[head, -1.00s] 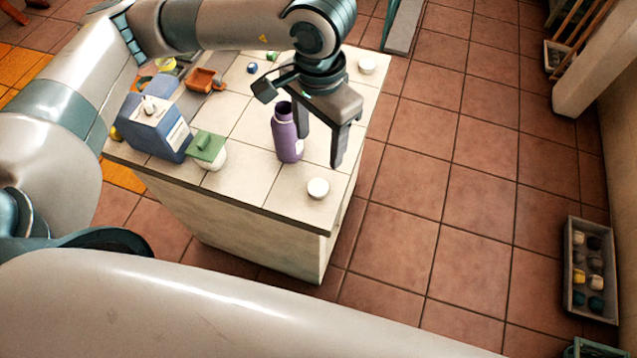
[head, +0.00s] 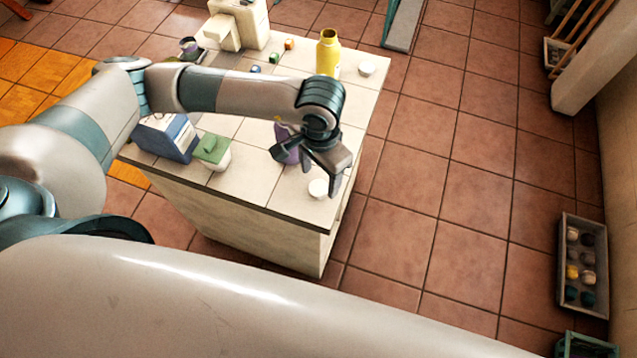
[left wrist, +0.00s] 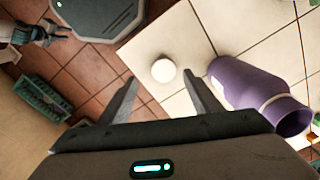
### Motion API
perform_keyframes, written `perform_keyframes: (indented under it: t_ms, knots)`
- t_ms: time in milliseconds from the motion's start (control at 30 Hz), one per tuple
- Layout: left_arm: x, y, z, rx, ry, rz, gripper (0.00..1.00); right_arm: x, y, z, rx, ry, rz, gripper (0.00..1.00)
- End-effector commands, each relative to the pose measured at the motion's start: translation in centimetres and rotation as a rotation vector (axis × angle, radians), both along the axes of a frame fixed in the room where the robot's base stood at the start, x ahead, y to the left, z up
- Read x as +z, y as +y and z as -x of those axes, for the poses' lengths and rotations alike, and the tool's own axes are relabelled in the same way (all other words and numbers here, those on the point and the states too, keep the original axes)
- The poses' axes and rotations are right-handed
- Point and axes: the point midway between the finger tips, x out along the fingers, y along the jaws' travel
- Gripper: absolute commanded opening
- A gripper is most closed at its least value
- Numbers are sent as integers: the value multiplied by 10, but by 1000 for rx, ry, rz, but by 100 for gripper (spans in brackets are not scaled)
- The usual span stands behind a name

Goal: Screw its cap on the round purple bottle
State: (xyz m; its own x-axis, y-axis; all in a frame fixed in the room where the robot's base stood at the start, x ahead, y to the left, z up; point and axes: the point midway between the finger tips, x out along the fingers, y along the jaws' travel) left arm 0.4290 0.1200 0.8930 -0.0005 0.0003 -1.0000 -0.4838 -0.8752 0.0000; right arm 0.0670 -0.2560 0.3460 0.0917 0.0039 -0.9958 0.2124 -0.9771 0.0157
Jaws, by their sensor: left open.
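The purple bottle (head: 286,148) stands on the counter, partly hidden behind my left gripper in the head view. In the left wrist view the bottle (left wrist: 250,88) is at the right, its mouth uncapped. A round white cap (head: 318,188) lies on the counter near its front right corner. My left gripper (head: 325,178) is open and empty, above the cap. In the left wrist view the cap (left wrist: 163,70) appears between the fingertips, untouched as far as I can see. What looks like my right gripper (left wrist: 43,34) is far off at the upper left, too small to judge.
A yellow bottle (head: 328,54) and another white lid (head: 367,69) are at the back. The counter's right edge is close to the cap.

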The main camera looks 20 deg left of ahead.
Motion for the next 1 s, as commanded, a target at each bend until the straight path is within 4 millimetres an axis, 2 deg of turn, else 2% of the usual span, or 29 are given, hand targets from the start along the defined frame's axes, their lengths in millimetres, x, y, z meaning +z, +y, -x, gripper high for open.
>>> perform_keyframes:
  t_ms: [367, 533, 800, 1000]
  knots:
    - [-3, 0, 0, 0, -1, 0, 58, 1, 0, 0, 0, -1, 0, 31]
    - [-7, 1, 0, 1, 1, 0, 58, 8, 0, 0, 0, -1, 0, 31]
    - [-32, 7, -3, 2, 4, -2, 58, 30, 0, 0, 0, 0, 0, 31]
    - [-52, 6, -5, 0, 0, 0, 58, 36, 0, 0, 1, 0, 0, 31]
